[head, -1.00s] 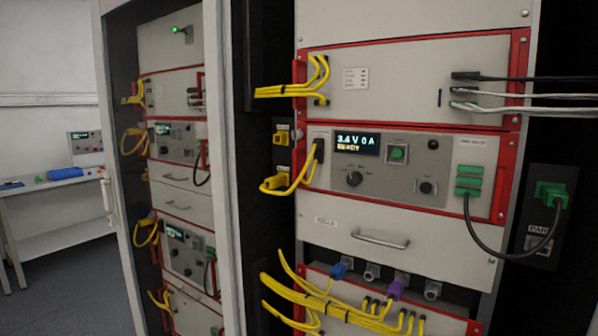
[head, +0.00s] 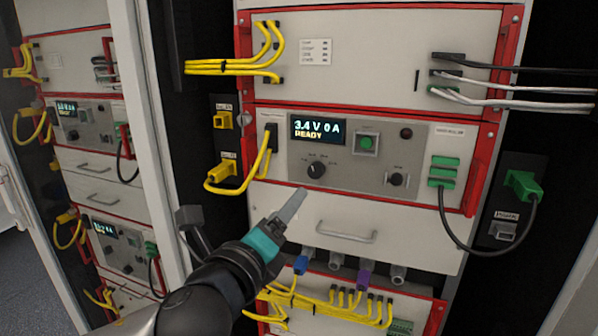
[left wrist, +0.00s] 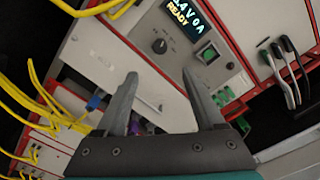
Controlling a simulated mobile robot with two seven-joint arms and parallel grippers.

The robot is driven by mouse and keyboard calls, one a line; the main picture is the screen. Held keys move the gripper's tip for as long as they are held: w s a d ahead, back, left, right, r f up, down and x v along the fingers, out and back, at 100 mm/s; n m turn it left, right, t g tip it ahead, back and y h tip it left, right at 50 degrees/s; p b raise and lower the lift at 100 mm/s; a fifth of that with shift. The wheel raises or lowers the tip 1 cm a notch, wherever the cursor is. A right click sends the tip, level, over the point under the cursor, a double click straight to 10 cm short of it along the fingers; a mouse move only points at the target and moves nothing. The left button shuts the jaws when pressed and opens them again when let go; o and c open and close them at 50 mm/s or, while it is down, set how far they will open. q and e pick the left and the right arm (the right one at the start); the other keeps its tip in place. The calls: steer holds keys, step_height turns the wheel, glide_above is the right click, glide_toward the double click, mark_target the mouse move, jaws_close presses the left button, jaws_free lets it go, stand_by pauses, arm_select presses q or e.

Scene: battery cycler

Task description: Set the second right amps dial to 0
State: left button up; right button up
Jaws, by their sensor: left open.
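The upper-right control panel has a display (head: 317,129) reading 3.4 V 0 A READY. The knobs' labels are too small to read. My left gripper (head: 293,205) is in front of the drawer just below the panel, lower left of the large dial and apart from it. In the left wrist view the left gripper (left wrist: 160,82) is open and empty. My right gripper is not in view.
A green button (head: 366,143) and a dark red button (head: 406,133) are on the same panel. Yellow cables (head: 240,175) hang at its left. Green plugs (head: 443,172) with a black cable are at its right. A drawer handle (head: 346,237) sticks out below.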

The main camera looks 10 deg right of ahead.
mark_target(314, 174)
arm_select(q)
steer(key=p+x, duration=0.1)
steer(key=x, duration=1.3)
steer(key=shift+w+d, duration=0.15)
steer(key=shift+d, duration=0.05)
jaws_close()
stand_by(0.4)
